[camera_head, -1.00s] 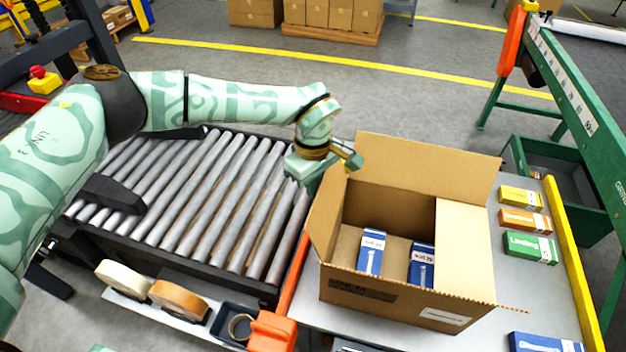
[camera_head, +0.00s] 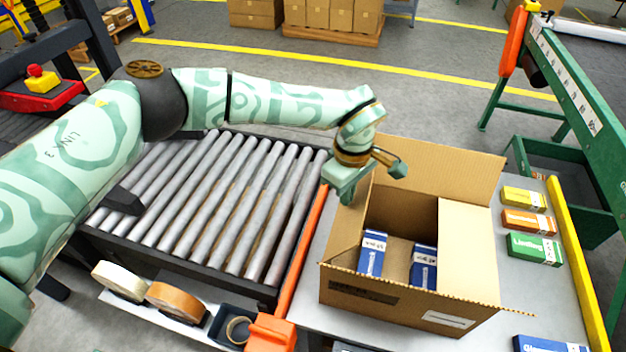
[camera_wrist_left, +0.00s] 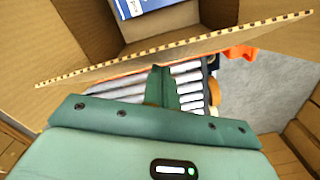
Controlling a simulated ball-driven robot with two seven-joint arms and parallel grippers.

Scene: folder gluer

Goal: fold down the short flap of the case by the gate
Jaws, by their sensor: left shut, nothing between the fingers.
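The case (camera_head: 410,300) is an open brown carton on the grey table, with two blue-and-white boxes (camera_head: 372,252) (camera_head: 423,265) inside. Its left short flap (camera_head: 348,225) stands up, leaning inward over the opening. The far long flap (camera_head: 440,170) stands up and the right short flap (camera_head: 465,245) is open. My left gripper (camera_head: 346,196) is shut and empty at the outer side of the left flap, close to it; contact is unclear. In the left wrist view, the flap's toothed edge (camera_wrist_left: 180,47) crosses just beyond the shut fingers (camera_wrist_left: 160,85). My right gripper is out of view.
A roller conveyor (camera_head: 210,200) lies left of the table, with an orange bar (camera_head: 302,252) between. Tape rolls (camera_head: 175,300) sit in front. Small cartons (camera_head: 533,248) line the table's right side by a yellow rail (camera_head: 575,270). A green frame (camera_head: 580,95) stands beyond.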

